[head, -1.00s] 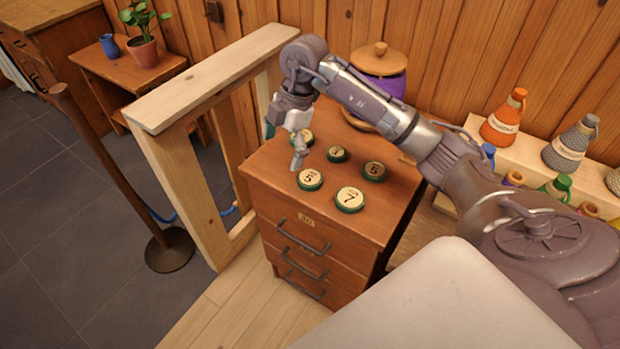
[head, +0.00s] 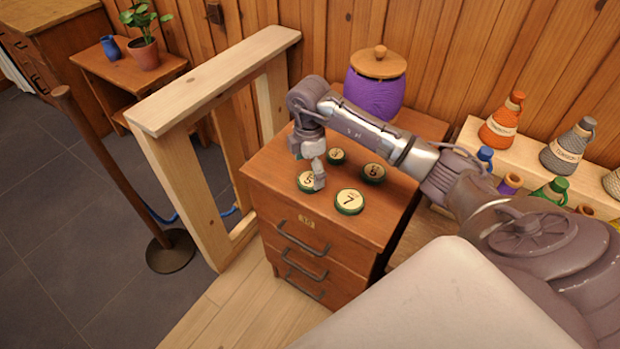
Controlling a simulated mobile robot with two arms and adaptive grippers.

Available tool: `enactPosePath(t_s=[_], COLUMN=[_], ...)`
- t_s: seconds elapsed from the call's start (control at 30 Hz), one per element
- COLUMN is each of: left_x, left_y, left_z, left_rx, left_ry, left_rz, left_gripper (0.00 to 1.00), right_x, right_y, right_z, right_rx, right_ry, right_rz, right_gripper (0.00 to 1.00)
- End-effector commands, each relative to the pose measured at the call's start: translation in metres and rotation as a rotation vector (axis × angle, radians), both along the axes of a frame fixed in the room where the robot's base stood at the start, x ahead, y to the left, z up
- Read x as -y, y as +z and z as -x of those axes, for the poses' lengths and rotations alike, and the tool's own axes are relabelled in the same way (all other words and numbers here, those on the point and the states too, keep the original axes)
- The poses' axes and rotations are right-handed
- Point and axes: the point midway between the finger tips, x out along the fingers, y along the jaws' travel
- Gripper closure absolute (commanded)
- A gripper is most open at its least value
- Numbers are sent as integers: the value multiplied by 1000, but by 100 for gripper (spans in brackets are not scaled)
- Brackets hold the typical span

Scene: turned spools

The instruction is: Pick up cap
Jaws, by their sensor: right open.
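Round green caps with pale numbered tops lie on the wooden drawer cabinet (head: 290,205). The front-left cap (head: 306,183) is marked 5 and is partly covered by my right gripper (head: 318,182). The front cap (head: 349,201) is marked 7. One cap (head: 373,173) lies to the right, and a smaller cap (head: 337,156) lies behind. My right gripper points down with its fingers at the right edge of the front-left cap, open; I cannot tell if it touches. My left gripper is out of view.
A purple spool (head: 375,92) with a wooden lid stands behind my right arm. A pale wooden frame (head: 180,150) stands close on the cabinet's left. Several coloured cones and spools sit on a shelf (head: 527,155) at right.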

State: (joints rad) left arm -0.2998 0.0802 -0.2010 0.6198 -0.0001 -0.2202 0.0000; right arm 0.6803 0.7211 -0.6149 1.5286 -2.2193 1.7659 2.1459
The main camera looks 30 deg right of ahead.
Motion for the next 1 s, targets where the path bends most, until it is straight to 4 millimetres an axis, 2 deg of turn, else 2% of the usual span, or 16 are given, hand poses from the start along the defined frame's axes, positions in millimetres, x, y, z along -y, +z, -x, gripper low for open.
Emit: enactPosePath(t_s=[0.1, 0.2, 0.47, 0.7, 0.8, 1.0], left_x=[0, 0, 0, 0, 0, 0], left_y=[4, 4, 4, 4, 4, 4], left_z=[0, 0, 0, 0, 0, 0], left_rx=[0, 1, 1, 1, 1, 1], left_ry=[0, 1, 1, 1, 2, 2], left_rz=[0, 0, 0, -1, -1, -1], left_gripper=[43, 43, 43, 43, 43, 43], right_x=[-2, -1, -1, -1, -1, -1], right_y=[-18, -26, -28, -28, -28, -28], right_z=[0, 0, 0, 0, 0, 0], right_rx=[-3, -1, 1, 1, 1, 1], right_ry=[0, 0, 0, 0, 0, 0], right_rz=[-1, 0, 0, 0, 0, -1], right_gripper=[3, 3, 3, 43, 57, 57])
